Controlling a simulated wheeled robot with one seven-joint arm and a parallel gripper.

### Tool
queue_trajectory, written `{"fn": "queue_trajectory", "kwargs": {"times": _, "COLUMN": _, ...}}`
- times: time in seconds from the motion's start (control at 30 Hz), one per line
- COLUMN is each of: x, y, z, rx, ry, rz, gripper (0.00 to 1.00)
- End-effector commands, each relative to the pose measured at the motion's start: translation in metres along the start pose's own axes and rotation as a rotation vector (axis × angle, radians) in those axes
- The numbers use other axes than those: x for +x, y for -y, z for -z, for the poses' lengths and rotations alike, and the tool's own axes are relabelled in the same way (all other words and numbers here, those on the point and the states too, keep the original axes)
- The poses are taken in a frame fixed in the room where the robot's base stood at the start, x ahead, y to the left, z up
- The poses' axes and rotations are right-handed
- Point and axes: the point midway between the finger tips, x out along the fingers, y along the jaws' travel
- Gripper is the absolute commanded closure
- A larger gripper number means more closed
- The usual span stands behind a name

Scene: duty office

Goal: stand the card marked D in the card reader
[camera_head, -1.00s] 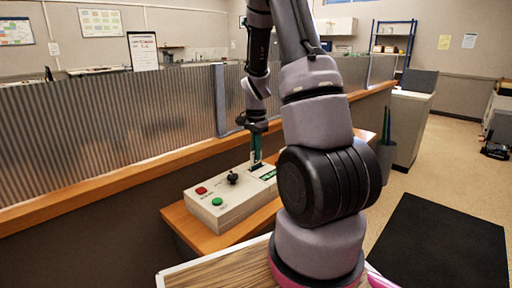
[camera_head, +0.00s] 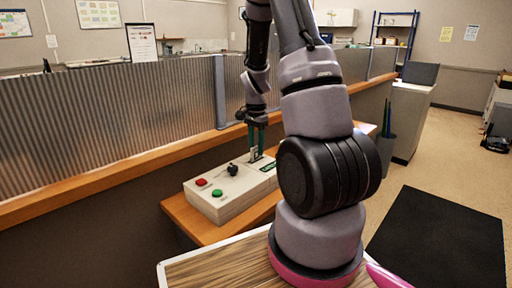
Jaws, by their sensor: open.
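The card reader (camera_head: 226,206) is a pale box with a red button, a green button, a black knob and a green label at its far right end. My gripper (camera_head: 256,149) is above that far end, pointing down, with its dark green fingers spread. A small dark green piece, seemingly the card (camera_head: 257,154), stands upright at the reader's top between or just below the fingertips. It is too small to read a letter on it, and I cannot tell how deep it sits. My arm hides the reader's right end.
The reader stands on an orange wooden shelf (camera_head: 186,217) beside a corrugated partition (camera_head: 110,128). A dark bin (camera_head: 386,150) and a black floor mat (camera_head: 440,240) are at right.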

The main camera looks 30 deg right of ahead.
Motion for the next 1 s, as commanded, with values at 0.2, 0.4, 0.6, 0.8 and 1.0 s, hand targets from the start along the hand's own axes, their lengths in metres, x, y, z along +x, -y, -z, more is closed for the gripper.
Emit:
{"fn": "queue_trajectory", "kwargs": {"times": 0.2, "x": -0.028, "y": 0.002, "z": 0.0, "rx": -0.002, "ry": -0.003, "rz": 0.005, "gripper": 0.59}}
{"fn": "queue_trajectory", "kwargs": {"times": 0.4, "x": -0.069, "y": 0.001, "z": 0.0, "rx": -0.002, "ry": -0.002, "rz": 0.005, "gripper": 0.59}}
{"fn": "queue_trajectory", "kwargs": {"times": 0.6, "x": -0.098, "y": 0.001, "z": 0.0, "rx": 0.0, "ry": -0.001, "rz": 0.002, "gripper": 0.59}}
{"fn": "queue_trajectory", "kwargs": {"times": 0.8, "x": -0.107, "y": 0.0, "z": 0.0, "rx": 0.0, "ry": -0.001, "rz": 0.001, "gripper": 0.59}}
{"fn": "queue_trajectory", "kwargs": {"times": 1.0, "x": -0.123, "y": -0.002, "z": -0.009, "rx": -0.034, "ry": -0.001, "rz": 0.035, "gripper": 0.59}}
